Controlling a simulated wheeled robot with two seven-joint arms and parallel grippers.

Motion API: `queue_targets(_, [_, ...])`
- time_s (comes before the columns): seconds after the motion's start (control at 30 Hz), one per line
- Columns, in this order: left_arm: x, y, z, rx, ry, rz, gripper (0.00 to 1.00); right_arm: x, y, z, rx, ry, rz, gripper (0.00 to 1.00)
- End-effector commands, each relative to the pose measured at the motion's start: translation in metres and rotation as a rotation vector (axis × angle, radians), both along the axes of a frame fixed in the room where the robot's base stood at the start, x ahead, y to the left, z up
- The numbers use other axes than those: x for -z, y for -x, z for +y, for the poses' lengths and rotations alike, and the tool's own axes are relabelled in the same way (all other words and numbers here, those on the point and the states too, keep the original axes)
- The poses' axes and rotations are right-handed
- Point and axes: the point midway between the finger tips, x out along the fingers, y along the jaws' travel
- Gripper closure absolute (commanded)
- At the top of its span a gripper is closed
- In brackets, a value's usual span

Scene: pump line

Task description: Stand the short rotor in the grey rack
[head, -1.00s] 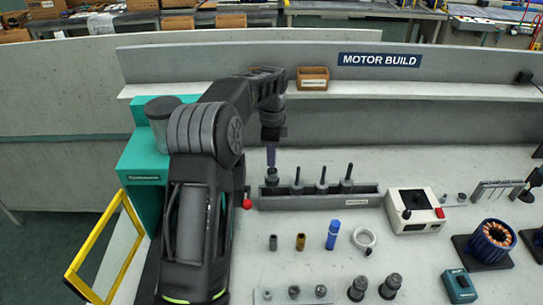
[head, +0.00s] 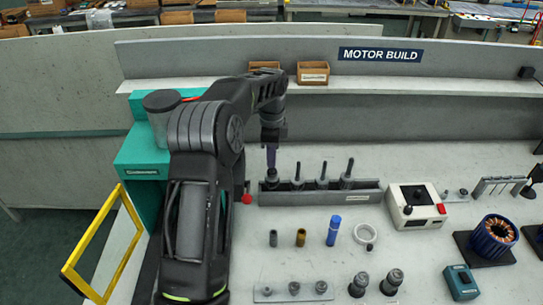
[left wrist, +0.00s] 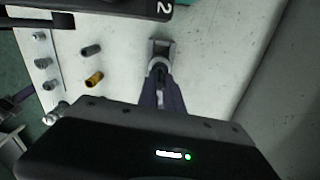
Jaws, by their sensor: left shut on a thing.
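The grey rack (head: 330,199) is a long low trough in the middle of the bench in the head view. Three dark rotors with upright thin shafts, the left (head: 298,182), middle (head: 322,182) and right (head: 347,181), stand in it. My left gripper (head: 271,163) points down over the rack's left end, shut on a dark rotor (head: 272,179). That rotor is upright, its lower part at or behind the rack's front wall; whether it is seated is unclear. Its shaft is hidden between the fingers. The left wrist view shows the rack's end (left wrist: 162,43) beyond the fingers (left wrist: 161,80).

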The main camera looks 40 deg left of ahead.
Motion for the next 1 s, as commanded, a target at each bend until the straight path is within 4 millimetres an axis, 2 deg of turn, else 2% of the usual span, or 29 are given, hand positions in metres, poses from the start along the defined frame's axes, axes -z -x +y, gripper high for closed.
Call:
queue_targets(0.67, [0.014, -0.001, 0.0, 0.0, -0.001, -0.003, 1.0, 0.009, 0.0, 0.0, 0.0, 0.0, 0.0, 0.58])
queue_targets(0.7, [0.014, -0.001, 0.0, 0.0, -0.001, -0.003, 0.88, 0.009, 0.0, 0.0, 0.0, 0.0, 0.0, 0.58])
queue_targets(1.0, [0.015, 0.0, 0.0, 0.0, 0.0, -0.001, 0.64, 0.009, 0.0, 0.0, 0.0, 0.0, 0.0, 0.58])
